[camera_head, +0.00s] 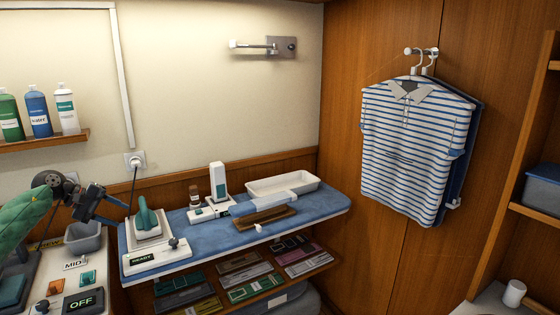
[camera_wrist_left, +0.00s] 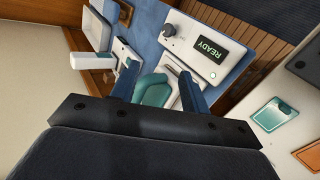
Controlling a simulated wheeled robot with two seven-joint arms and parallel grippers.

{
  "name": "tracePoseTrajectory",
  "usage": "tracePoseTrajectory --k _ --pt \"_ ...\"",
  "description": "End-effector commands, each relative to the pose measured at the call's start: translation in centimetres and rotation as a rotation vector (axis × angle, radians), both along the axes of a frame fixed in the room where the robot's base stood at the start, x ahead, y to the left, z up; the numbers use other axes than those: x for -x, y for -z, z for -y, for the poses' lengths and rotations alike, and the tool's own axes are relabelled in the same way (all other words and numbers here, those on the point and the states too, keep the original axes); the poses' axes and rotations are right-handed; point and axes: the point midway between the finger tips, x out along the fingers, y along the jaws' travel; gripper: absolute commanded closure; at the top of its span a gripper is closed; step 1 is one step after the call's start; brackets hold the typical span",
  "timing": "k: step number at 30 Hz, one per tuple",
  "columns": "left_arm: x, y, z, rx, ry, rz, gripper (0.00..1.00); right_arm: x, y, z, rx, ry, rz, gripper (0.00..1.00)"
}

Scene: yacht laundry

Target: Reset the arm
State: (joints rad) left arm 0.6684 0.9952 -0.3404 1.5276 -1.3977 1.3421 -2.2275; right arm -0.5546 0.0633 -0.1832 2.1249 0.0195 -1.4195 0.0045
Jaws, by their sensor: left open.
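My left gripper (camera_head: 118,211) comes in from the left edge in the head view. It is open and empty, above and to the left of the iron. In the left wrist view the two dark fingers (camera_wrist_left: 157,88) stand apart, with the green and white iron (camera_wrist_left: 153,91) seen between and beyond them. The iron (camera_head: 147,222) rests on its white stand at the left end of the blue ironing board (camera_head: 185,243). I see no contact between gripper and iron. My right gripper is out of view.
A control panel reading READY (camera_head: 155,258) sits in front of the iron. A small bottle, a white device and a white tray (camera_head: 283,184) stand farther right. A grey bin (camera_head: 85,240) and an OFF panel (camera_head: 83,302) lie below my left gripper. A striped shirt (camera_head: 415,140) hangs at right.

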Motion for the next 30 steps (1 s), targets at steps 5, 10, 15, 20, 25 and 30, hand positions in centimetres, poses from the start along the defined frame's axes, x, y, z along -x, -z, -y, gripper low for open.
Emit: tracePoseTrajectory --k 5,10,15,20,25,30 --pt "-0.7 2.8 5.2 0.197 -0.076 -0.038 0.54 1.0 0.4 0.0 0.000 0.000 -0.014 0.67" --pt "-1.0 5.9 11.7 0.506 -0.205 -0.133 0.54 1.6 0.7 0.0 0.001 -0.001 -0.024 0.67" --pt "-0.6 9.1 17.4 0.898 -0.382 -0.309 0.54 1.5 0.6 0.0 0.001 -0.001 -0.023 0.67" --pt "0.3 12.2 20.6 1.255 -0.558 -0.514 0.54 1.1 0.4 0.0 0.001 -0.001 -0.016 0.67" --pt "1.9 16.1 22.4 1.615 -0.751 -0.751 0.54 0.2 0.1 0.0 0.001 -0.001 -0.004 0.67" --pt "4.7 21.8 23.2 1.996 -0.983 -1.023 0.54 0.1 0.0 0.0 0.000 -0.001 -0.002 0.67"
